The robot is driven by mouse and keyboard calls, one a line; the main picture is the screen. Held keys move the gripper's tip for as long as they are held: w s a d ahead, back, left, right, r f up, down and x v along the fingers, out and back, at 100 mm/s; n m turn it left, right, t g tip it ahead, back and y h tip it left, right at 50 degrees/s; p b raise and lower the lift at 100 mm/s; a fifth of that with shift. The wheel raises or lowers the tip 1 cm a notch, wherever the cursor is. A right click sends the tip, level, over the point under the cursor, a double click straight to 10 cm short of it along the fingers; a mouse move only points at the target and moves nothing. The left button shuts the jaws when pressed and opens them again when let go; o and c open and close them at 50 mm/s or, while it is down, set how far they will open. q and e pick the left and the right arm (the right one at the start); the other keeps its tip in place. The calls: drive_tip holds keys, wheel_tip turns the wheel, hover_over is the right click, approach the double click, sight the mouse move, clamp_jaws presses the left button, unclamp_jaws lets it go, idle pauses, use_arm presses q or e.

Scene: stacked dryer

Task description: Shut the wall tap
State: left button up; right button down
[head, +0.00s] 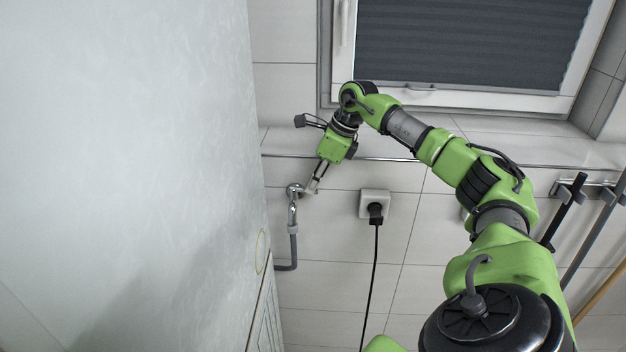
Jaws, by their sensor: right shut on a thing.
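The wall tap (292,191) is a small chrome fitting on the white tiled wall, with a grey hose (293,245) running down from it. My right arm reaches in from the lower right, and my right gripper (310,190) points down and left at the tap. Its fingers are shut on the tap's handle, at the right side of the tap body. The handle itself is small and mostly covered by the fingers, so its angle cannot be told. My left gripper is not in view.
A large pale panel (120,150) fills the left side, close to the tap. A wall socket (375,203) with a black plug and cable is right of the tap. A tiled ledge (480,143) and a window (470,45) are above. Poles (565,210) hang from a rack at right.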

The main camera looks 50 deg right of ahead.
idle(0.3)
drive_tip(key=c, duration=2.2)
unclamp_jaws()
drive_tip(key=shift+o, duration=0.2)
drive_tip(key=shift+d+r, duration=0.1)
drive_tip(key=v, duration=1.1)
drive_tip(key=shift+s+r, duration=0.15)
drive_tip(key=shift+r, duration=0.2)
